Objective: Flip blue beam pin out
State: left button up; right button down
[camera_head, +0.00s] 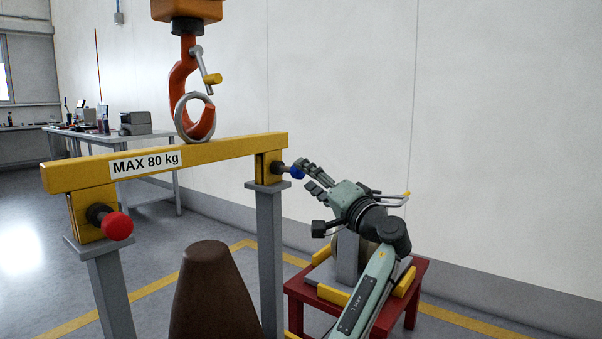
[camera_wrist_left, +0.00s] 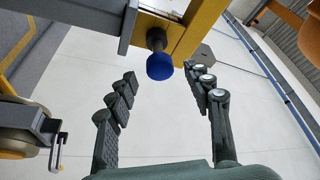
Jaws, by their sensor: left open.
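The yellow beam (camera_head: 215,152), labelled MAX 80 kg, rests across two grey posts. The blue beam pin (camera_head: 297,172) sticks out of the beam's right end block on a dark shaft. In the left wrist view the blue knob (camera_wrist_left: 159,66) is ahead, between the spread fingertips. My left gripper (camera_head: 304,176) is open, its fingertips close to the blue knob; I cannot tell whether they touch it. In its wrist view the left gripper (camera_wrist_left: 161,78) shows a gap on both sides of the knob. A red pin (camera_head: 117,226) sits at the beam's left end. My right gripper is not in view.
An orange hook (camera_head: 183,85) hangs above the beam, with a metal ring (camera_head: 194,116) at its lower curve. A brown cone (camera_head: 213,295) stands below the beam. A red stand (camera_head: 418,272) with yellow pads is under my arm. A grey workbench (camera_head: 150,140) is behind.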

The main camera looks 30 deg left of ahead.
pick_arm(q)
jog(key=v, duration=0.8)
